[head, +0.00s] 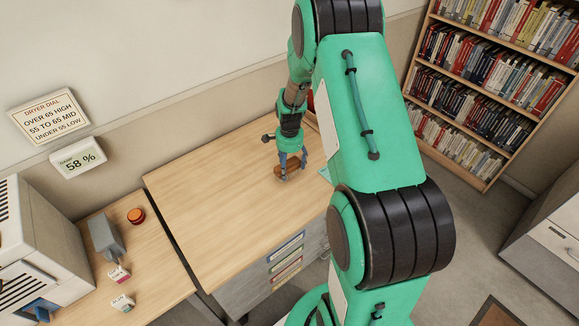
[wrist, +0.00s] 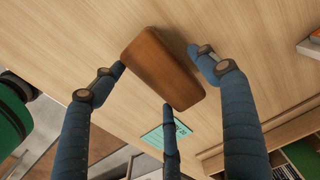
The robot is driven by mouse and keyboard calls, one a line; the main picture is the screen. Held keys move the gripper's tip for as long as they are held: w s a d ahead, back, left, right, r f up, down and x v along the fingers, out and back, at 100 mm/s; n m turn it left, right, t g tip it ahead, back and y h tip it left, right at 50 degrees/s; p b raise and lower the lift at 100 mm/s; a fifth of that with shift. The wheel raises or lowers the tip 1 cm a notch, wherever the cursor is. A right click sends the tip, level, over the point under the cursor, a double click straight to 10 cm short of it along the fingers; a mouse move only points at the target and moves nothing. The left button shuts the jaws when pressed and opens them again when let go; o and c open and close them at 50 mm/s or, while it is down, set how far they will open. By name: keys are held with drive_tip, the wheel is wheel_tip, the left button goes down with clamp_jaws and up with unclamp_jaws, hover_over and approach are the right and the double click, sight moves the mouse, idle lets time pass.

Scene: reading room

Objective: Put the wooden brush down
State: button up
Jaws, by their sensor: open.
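The wooden brush (head: 279,171) is a brown block on the light wood desk (head: 215,190), near the desk's right side. It shows large in the wrist view (wrist: 162,67), lying at a slant against the desk top, with a shadow beside it. My gripper (head: 291,168) is above it with its blue fingers pointing down. In the wrist view the fingers of my gripper (wrist: 160,75) are spread around the brush, with gaps visible at their tips. Any bristles are hidden on the underside.
The desk left of the brush is clear. A teal flat item (wrist: 166,135) lies near the desk edge. A lower side table (head: 150,275) at left holds an orange round item (head: 136,216), a grey device (head: 104,238) and small cards. A bookcase (head: 490,90) stands at right.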

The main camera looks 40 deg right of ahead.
sight(290, 166)
wheel_tip(290, 166, up, 12)
drive_tip(key=p, duration=0.2)
idle(0.4)
drive_tip(key=shift+r, duration=0.1)
idle(0.4)
drive_tip(key=s+a+r+n+t, duration=0.1)
drive_tip(key=s+a+r+n, duration=0.3)
drive_tip(key=a+r, duration=0.55)
drive_tip(key=s+a+r+n+t, duration=0.2)
drive_tip(key=s+a+r+n, duration=0.3)
drive_tip(key=r, duration=0.8)
drive_tip(key=s+a+r+n+t, duration=0.1)
drive_tip(key=s+a+r+n, duration=0.3)
drive_tip(key=s+a, duration=0.3)
drive_tip(key=s+a+r+n+t, duration=0.1)
drive_tip(key=s+a+r+n, duration=0.3)
drive_tip(key=s+a, duration=0.3)
drive_tip(key=shift+s+a+r+n+t, duration=0.3)
drive_tip(key=shift+s+n, duration=0.2)
drive_tip(key=shift+s, duration=1.45)
